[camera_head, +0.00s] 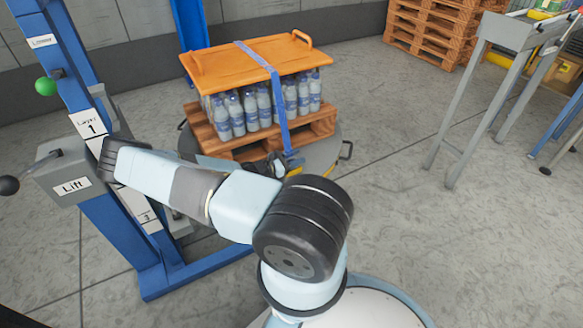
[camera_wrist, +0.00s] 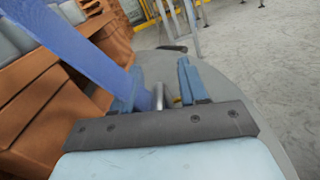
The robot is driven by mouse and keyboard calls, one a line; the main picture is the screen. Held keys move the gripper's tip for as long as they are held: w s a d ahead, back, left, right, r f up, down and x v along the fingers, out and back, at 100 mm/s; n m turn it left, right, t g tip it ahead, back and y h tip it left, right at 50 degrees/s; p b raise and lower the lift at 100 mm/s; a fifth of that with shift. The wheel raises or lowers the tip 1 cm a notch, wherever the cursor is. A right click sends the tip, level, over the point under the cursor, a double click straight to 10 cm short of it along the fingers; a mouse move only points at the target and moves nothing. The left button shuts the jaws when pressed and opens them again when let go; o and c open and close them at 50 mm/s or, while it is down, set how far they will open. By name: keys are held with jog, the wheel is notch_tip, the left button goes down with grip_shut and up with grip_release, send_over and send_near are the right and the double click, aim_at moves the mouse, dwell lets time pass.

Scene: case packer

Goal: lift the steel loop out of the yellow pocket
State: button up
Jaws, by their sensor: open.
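My gripper (camera_wrist: 160,82) is open in the wrist view, its two blue fingers apart. A short grey metal piece (camera_wrist: 158,95) stands between the fingers, nearer the left one; it looks like part of the steel loop. I cannot tell whether a finger touches it. The blue strap (camera_wrist: 75,48) runs down just left of the fingers. In the head view a yellow part (camera_head: 296,173) shows at the turntable's front edge, just behind my arm; it may be the yellow pocket, mostly hidden. The loop is not clear there.
The strap crosses an orange top board (camera_head: 225,64) over several bottles (camera_head: 262,108) on a wooden pallet (camera_head: 250,148). They stand on a grey turntable (camera_head: 325,155) with a dark side handle (camera_head: 346,150). A blue lift column (camera_head: 105,215) stands left.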

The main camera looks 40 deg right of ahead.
grip_shut()
dwell(0.6)
